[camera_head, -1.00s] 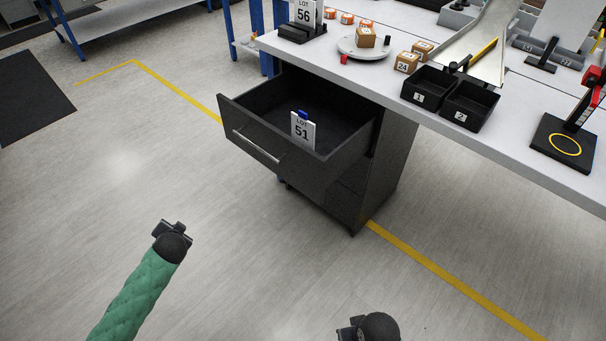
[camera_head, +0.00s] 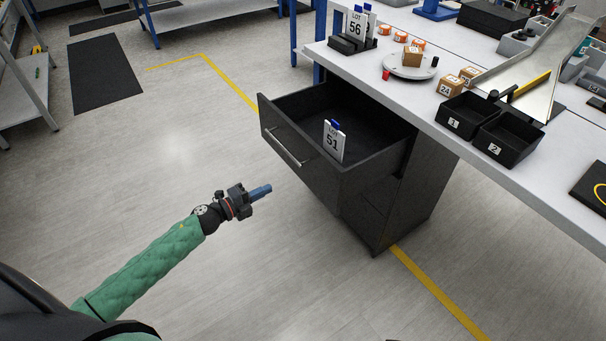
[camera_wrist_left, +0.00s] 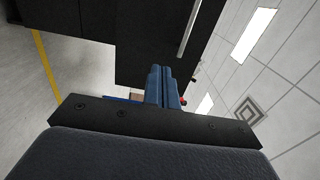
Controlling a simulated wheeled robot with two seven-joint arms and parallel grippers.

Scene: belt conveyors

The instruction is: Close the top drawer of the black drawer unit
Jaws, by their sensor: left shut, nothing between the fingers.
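The black drawer unit (camera_head: 385,215) stands under the white table. Its top drawer (camera_head: 300,158) is pulled well out, with a silver bar handle (camera_head: 284,147) on its front. A white card reading LOT 51 (camera_head: 334,143) with a blue clip stands inside the drawer. My left gripper (camera_head: 261,191) is shut and empty, in front of the drawer front, lower and apart from it in the head view. In the left wrist view its blue fingers (camera_wrist_left: 161,88) are together, with the dark drawer front (camera_wrist_left: 150,45) and the handle (camera_wrist_left: 188,30) beyond them. My right gripper is not in view.
The white table (camera_head: 400,95) carries a LOT 56 card holder (camera_head: 350,44), a round turntable (camera_head: 410,68), small boxes and two black bins (camera_head: 466,115) numbered 1 and 2. A metal chute (camera_head: 535,75) stands behind. The grey floor (camera_head: 240,290) before the unit is clear.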

